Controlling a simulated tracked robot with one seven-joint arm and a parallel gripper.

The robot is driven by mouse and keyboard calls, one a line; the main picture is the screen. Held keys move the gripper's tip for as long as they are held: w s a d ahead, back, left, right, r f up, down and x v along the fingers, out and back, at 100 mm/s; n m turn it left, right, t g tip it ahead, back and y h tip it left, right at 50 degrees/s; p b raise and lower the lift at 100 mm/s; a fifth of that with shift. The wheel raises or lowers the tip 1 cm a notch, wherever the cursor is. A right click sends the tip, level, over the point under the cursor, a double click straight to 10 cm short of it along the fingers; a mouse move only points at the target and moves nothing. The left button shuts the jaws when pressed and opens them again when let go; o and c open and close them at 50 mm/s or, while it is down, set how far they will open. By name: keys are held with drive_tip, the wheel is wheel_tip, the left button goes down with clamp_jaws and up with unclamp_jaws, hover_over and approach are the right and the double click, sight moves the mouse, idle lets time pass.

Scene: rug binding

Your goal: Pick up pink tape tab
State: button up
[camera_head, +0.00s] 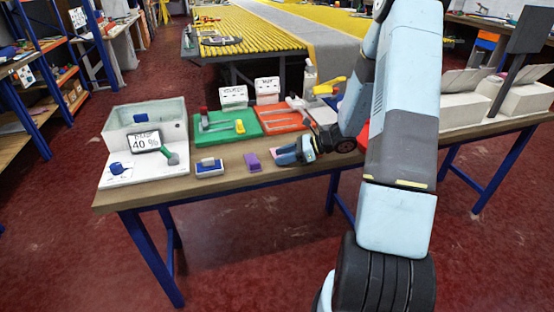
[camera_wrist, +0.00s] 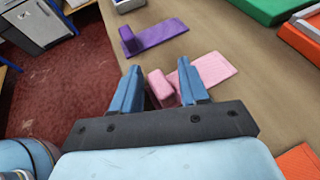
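The pink tape tab (camera_wrist: 213,73) lies on the wooden table, a flat strip with a raised block (camera_wrist: 161,86) at its near end. In the wrist view, my gripper (camera_wrist: 164,82) is open, with one blue finger on each side of the raised block. The right finger overlaps part of the strip, and I cannot tell if either finger touches the tab. In the head view, my gripper (camera_head: 292,153) is low over the table near its front edge, and only a little pink of the tab (camera_head: 279,150) shows beside it.
A purple tab (camera_wrist: 160,36) lies to the left of the pink one, also seen in the head view (camera_head: 253,162). A blue and white block (camera_head: 209,168) stands further left. Green (camera_head: 222,130) and orange (camera_head: 283,119) trays are behind. The table's front edge is close.

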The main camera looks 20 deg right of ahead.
clamp_jaws()
idle(0.3)
